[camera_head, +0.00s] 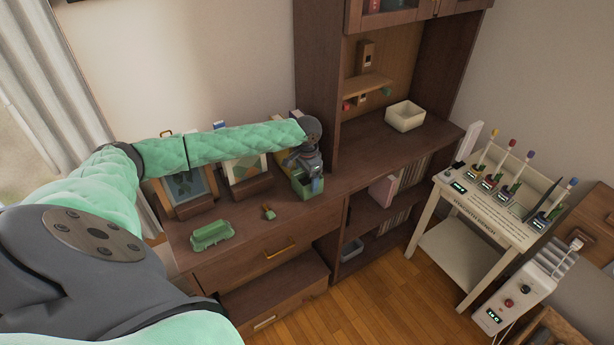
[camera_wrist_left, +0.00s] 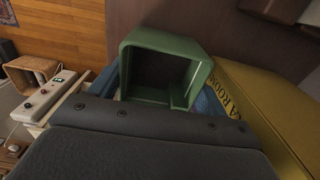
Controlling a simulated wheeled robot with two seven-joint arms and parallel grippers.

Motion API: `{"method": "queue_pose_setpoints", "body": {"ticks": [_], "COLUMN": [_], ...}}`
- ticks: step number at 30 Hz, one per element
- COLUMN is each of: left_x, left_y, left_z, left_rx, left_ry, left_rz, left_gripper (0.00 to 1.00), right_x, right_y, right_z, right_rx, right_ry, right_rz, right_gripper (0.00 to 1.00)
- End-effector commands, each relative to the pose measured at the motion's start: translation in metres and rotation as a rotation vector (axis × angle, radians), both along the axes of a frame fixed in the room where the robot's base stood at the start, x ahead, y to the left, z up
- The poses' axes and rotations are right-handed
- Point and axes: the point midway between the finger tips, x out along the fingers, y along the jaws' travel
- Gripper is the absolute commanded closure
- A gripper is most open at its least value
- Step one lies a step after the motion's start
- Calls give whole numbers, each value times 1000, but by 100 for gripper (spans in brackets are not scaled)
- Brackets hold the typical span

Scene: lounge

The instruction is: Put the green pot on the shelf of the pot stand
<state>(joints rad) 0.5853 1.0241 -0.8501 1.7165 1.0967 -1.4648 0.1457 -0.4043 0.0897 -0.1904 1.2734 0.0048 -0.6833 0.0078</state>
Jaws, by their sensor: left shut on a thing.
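The green pot (camera_head: 300,188) is a square, hollow box at the back of the dark brown cabinet, beside the tall hutch. My left gripper (camera_head: 311,178) is shut on it from above. In the left wrist view the pot (camera_wrist_left: 165,42) shows its open side and dark inside, with blue finger parts on both sides of it. I cannot tell whether its base touches the cabinet top. A cream stand (camera_head: 458,258) with a low shelf stands at the right; I cannot tell whether it is the pot stand. My right gripper is not in view.
On the cabinet top (camera_head: 240,240) are a green dish (camera_head: 212,235), picture frames (camera_head: 188,186) and a small brown item (camera_head: 269,212). A yellow object (camera_wrist_left: 250,100) lies close beside the pot. The hutch holds a cream box (camera_head: 405,117) and a small wooden shelf (camera_head: 367,86).

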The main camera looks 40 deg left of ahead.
Motion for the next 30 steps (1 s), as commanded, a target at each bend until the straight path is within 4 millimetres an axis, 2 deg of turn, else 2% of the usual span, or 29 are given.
{"method": "queue_pose_setpoints", "body": {"ticks": [6, 7, 10, 23, 30], "left_x": [0, 0, 0, 0, 1], "left_y": [0, 0, 0, 0, 1], "left_z": [-2, -2, -2, 5, 39], "left_rx": [0, 0, 0, 1, 1], "left_ry": [0, 0, 0, 0, -3], "left_rz": [1, 1, 0, 0, 1], "left_gripper": [48, 20, 2, 2, 2], "right_x": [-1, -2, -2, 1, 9], "right_y": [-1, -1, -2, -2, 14], "right_z": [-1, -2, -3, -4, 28], "right_rx": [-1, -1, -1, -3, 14], "right_ry": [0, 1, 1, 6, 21], "right_rz": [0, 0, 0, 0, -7], "right_gripper": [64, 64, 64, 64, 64]}}
